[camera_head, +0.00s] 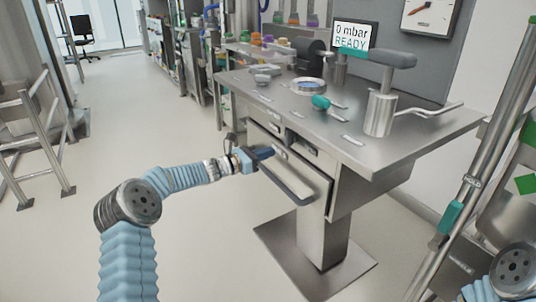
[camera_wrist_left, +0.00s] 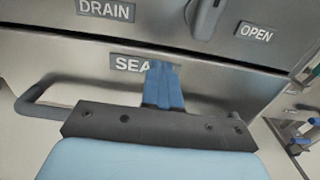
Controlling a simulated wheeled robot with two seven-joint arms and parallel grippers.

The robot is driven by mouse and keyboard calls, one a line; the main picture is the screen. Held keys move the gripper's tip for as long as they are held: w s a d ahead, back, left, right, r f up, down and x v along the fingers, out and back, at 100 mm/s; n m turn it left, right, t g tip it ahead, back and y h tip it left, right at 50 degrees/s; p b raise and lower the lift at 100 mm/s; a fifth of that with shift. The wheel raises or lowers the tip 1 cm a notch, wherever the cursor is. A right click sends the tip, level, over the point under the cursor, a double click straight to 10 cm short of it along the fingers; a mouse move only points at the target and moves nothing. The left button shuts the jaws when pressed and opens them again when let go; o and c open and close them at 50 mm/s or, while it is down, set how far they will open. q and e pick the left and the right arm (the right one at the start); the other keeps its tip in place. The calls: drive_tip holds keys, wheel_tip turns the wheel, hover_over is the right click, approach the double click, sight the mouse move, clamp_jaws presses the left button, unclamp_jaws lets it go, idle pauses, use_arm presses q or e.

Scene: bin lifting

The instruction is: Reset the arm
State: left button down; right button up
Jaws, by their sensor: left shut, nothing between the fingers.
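My left arm comes in from the left in the head view. Its gripper (camera_head: 266,153) is in front of the steel cabinet's drawer front (camera_head: 305,182), near the long dark handle (camera_head: 287,186). In the left wrist view the blue fingers of the gripper (camera_wrist_left: 162,85) are together and empty, in front of a label that reads "SEA", the rest hidden. The handle (camera_wrist_left: 38,108) shows behind the gripper at the left; I cannot tell whether they touch. Part of my right arm (camera_head: 512,268) shows at the lower right, but its gripper is out of view.
The steel table (camera_head: 430,128) above the cabinet carries a tall cylinder with a lever (camera_head: 381,112), a round port (camera_head: 308,86) and a teal-handled part (camera_head: 321,102). A display (camera_head: 352,37) reads "0 mbar READY". A metal pole frame stands at the right.

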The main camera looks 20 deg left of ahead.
use_arm(q)
drive_tip(key=b+v, duration=0.1)
drive_tip(key=v, duration=0.9)
drive_tip(key=s+d+f+m+g+y, duration=0.1)
drive_tip(key=s+d+f+m+g, duration=0.3)
drive_tip(key=f, duration=0.4)
drive_tip(key=s+d+f+m+g+y, duration=0.15)
drive_tip(key=s+d+f, duration=0.3)
drive_tip(key=f, duration=0.45)
drive_tip(key=s+d+f+m+g+y, duration=0.1)
drive_tip(key=s+d+f+m+g, duration=0.15)
drive_tip(key=s+d+f, duration=0.4)
drive_tip(key=s+d+f+m+g+y, duration=0.2)
drive_tip(key=s+d+f+m, duration=0.1)
drive_tip(key=s+f+m, duration=0.4)
drive_tip(key=s+d+f+m+g+y, duration=0.2)
drive_tip(key=s+f+m, duration=0.5)
drive_tip(key=s+m, duration=0.4)
drive_tip(key=s+d+g, duration=0.1)
drive_tip(key=s, duration=0.4)
drive_tip(key=shift+s+d+f, duration=0.2)
drive_tip(key=shift+d, duration=0.05)
